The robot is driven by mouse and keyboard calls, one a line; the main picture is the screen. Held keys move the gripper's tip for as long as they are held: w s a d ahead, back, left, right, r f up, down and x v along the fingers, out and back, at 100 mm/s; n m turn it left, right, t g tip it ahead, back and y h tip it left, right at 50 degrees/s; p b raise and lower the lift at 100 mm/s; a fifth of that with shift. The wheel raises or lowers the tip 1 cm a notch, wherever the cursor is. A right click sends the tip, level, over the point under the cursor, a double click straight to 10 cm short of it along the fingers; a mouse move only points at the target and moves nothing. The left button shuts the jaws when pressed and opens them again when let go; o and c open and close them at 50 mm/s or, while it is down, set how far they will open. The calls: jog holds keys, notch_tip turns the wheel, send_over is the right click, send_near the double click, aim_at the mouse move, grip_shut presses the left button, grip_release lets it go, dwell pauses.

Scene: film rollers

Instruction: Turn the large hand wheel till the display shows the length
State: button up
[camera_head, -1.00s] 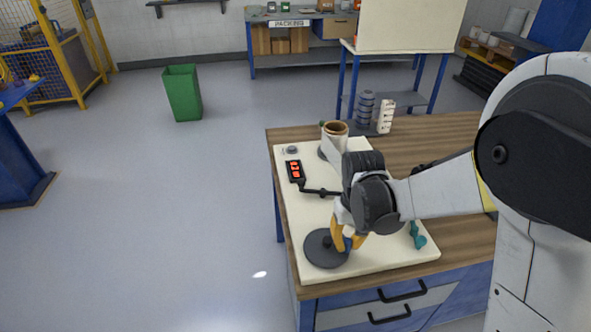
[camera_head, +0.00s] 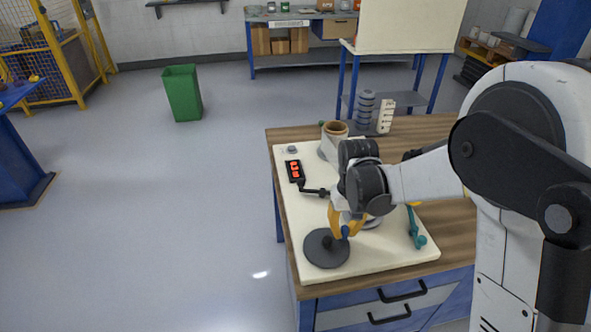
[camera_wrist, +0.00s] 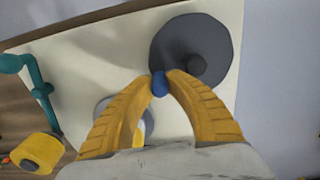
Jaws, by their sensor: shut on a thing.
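The large hand wheel (camera_head: 327,250) is a dark grey disc lying flat on the cream board. It also shows in the wrist view (camera_wrist: 190,38), with a dark hub near its middle. A blue knob (camera_head: 345,231) stands at its rim. My gripper (camera_wrist: 160,84), with yellow fingers, is shut on the blue knob, which sits between the fingertips in the wrist view. The display (camera_head: 295,170) is a small black box with red digits, too small to read surely. A pale round part lies partly hidden behind my fingers.
The cream board (camera_head: 300,215) lies on a wooden-topped bench (camera_head: 455,235). A teal crank (camera_head: 415,230) stands right of my gripper. A brown roll (camera_head: 335,128) is at the board's back. A yellow cylinder (camera_wrist: 42,150) shows in the wrist view.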

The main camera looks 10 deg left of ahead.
jog(key=shift+a, duration=0.15)
jog(key=shift+w+a, duration=0.1)
jog(key=shift+w, duration=0.05)
